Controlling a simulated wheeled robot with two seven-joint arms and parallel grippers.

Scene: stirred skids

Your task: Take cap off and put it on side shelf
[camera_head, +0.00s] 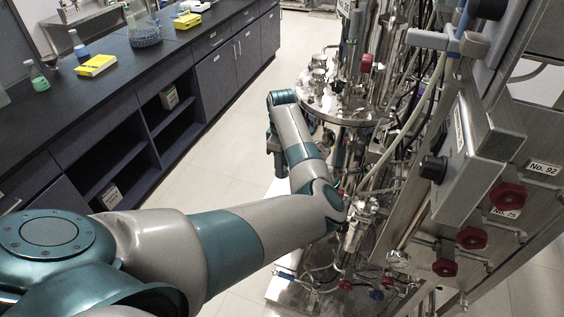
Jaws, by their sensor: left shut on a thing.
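My left arm comes in from the lower left, bends beside the skid (335,112) and reaches up and away to its left. My left gripper (271,143) shows only as a small dark part beneath the end of the arm. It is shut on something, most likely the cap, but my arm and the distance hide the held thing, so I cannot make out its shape. No loose cap can be made out. A side shelf cannot be told apart for certain on the skid. My right gripper is out of view.
Pipes, hoses and red-knobbed valves (472,238) crowd the skid on the right, with a grey control box (470,150). A dark bench (170,62) with open shelves and bottles runs along the left. Pale floor (225,140) lies clear between them.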

